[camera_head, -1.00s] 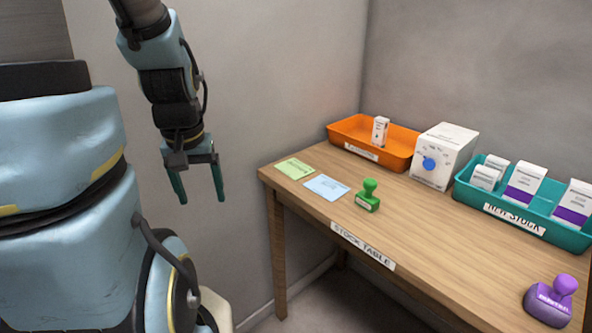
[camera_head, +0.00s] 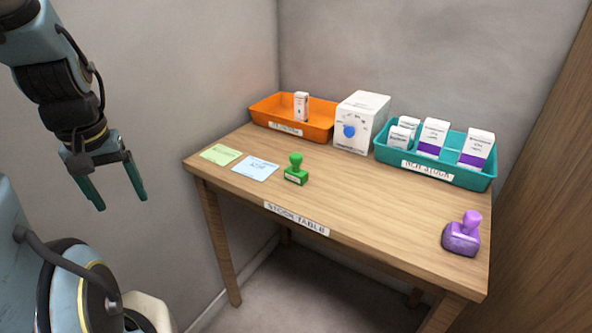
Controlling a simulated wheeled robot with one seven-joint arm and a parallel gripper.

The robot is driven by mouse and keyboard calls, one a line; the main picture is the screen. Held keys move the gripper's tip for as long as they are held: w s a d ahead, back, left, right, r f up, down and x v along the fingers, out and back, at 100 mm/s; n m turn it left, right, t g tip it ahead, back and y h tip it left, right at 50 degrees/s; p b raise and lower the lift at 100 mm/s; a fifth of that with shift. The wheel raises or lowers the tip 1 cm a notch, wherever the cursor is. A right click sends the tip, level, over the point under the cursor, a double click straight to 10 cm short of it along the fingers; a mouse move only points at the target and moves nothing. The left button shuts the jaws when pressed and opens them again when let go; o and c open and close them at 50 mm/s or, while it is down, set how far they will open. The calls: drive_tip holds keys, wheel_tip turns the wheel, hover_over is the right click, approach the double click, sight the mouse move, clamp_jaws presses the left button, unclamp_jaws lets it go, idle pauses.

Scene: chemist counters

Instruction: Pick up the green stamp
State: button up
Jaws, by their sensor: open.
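My gripper (camera_head: 120,200) hangs at the left of the view, fingers pointing down, open and empty. It is in the air to the left of the table, well apart from the stamp.
A green card (camera_head: 221,155) and the blue card (camera_head: 255,168) lie left of the stamp. An orange tray (camera_head: 262,116), a white box (camera_head: 362,108) and a teal tray (camera_head: 485,182) with boxes line the back. A purple stamp (camera_head: 462,236) stands at the right. Walls close in behind.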

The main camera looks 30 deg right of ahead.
drive_tip(key=shift+c, duration=0.5)
drive_tip(key=m+p, duration=0.2)
drive_tip(key=m, duration=2.9)
approach(296, 155)
drive_tip(key=shift+y, duration=0.3)
drive_tip(key=f, duration=0.3)
drive_tip(key=w+f+p, duration=0.1)
drive_tip(key=f, duration=0.3)
drive_tip(key=f+p, duration=0.1)
drive_tip(key=f, duration=0.2)
drive_tip(key=shift+w+d+f, duration=0.1)
drive_tip(key=shift+w+f, duration=0.05)
drive_tip(key=shift+c, duration=0.3)
clamp_jaws()
